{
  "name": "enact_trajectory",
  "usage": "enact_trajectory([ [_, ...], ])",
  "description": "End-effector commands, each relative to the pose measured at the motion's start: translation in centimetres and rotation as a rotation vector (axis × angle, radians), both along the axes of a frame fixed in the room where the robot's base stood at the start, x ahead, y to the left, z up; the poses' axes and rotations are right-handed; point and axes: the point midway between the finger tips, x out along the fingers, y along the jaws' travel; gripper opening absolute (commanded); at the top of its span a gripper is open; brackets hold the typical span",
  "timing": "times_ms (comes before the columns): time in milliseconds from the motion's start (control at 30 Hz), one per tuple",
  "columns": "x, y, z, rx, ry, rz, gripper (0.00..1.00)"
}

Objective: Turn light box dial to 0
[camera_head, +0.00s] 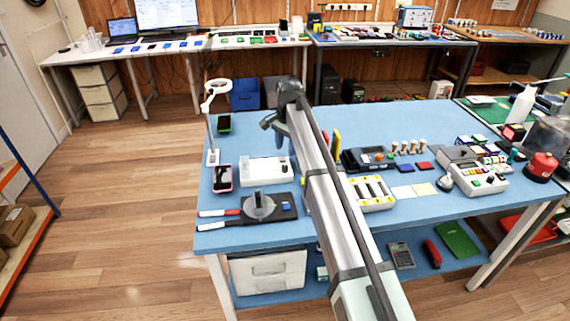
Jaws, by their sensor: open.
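A white box with a flat pale top (262,171) stands on the blue bench, left of my arm. It looks like the light box. Small dark marks show at its right end, but I cannot make out a dial or its setting. My gripper (269,123) is beyond the box, above the far part of the bench and apart from the box. It is open and small in view, partly hidden by my own arm, and nothing shows between its fingers.
A pink-edged phone (222,178), a magnifier lamp (212,125) and a black plate with a round grey piece (262,207) lie near the box. A yellow-trimmed tray (372,192) and a white button unit (476,179) stand right of my arm. The bench's far middle is clear.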

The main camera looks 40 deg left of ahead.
Motion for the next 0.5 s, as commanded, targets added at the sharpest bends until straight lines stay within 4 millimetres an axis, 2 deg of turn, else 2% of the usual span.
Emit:
enact_trajectory([
  [100,0.0,0.1,-2.2,-0.001,0.001,0.000,0.50],
  [300,0.0,0.2,-5.3,-0.001,0.000,0.000,0.50],
  [500,0.1,0.4,-7.3,0.001,-0.001,0.000,0.50],
])
